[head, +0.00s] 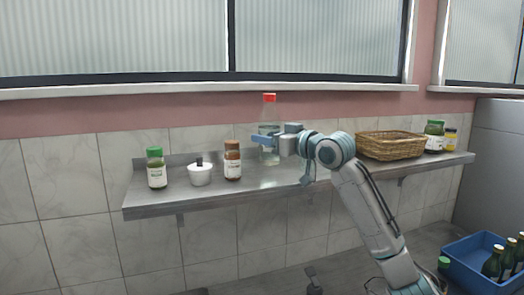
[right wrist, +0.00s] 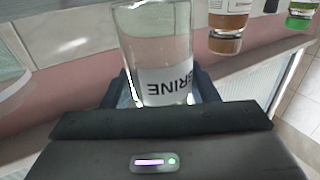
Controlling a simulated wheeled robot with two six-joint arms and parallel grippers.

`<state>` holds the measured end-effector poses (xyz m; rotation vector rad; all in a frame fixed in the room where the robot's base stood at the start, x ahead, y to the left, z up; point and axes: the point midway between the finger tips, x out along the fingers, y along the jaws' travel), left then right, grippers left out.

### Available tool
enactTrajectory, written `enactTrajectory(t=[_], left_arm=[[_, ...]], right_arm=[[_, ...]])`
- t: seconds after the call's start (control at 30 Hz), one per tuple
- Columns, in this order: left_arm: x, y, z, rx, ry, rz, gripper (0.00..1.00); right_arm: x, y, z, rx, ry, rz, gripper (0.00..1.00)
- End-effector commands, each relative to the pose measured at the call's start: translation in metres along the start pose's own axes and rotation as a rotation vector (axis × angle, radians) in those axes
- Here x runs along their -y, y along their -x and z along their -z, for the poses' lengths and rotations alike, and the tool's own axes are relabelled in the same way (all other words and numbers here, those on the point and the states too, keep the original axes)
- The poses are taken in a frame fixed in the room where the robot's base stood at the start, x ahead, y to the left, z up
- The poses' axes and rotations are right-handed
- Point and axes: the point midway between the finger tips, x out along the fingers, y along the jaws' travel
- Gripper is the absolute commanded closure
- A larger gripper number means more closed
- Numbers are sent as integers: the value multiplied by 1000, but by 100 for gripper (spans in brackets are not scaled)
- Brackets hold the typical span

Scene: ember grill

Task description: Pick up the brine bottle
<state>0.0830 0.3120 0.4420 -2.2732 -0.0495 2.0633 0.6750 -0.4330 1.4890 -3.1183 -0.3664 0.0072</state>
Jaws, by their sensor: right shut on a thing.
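The brine bottle (head: 268,153) is clear with a red cap and stands upright at the steel wall shelf (head: 240,191). My right gripper (head: 270,138) comes in from the right and is shut on the bottle's body. In the right wrist view the clear bottle (right wrist: 152,45) is between my fingers, with a white label whose letters end in "RINE", seen upside down. I cannot tell whether its base touches the shelf. My left gripper is not in view.
Left of the bottle on the shelf are a brown spice jar (head: 232,162), a white lidded pot (head: 200,175) and a green-capped jar (head: 156,170). To the right are a wicker basket (head: 390,146) and more jars (head: 434,137). A blue crate (head: 466,270) of bottles sits low right.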

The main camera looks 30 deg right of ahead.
Motion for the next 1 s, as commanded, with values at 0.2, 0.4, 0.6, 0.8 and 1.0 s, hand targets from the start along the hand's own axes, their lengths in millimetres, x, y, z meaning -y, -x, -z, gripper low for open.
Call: enactTrajectory(t=[0.2, 0.4, 0.6, 0.8, 1.0], left_arm=[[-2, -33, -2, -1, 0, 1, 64], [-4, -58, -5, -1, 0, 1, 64], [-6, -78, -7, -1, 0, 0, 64], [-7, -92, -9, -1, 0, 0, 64], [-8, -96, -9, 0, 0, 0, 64]], right_arm=[[-10, 44, -2, -2, 9, -5, 63], [-18, 80, 2, -1, 8, -5, 63], [-23, 108, 6, -1, 5, -3, 63], [-27, 126, 9, -1, 3, -1, 63], [-28, 134, 12, -2, 1, 0, 63]])
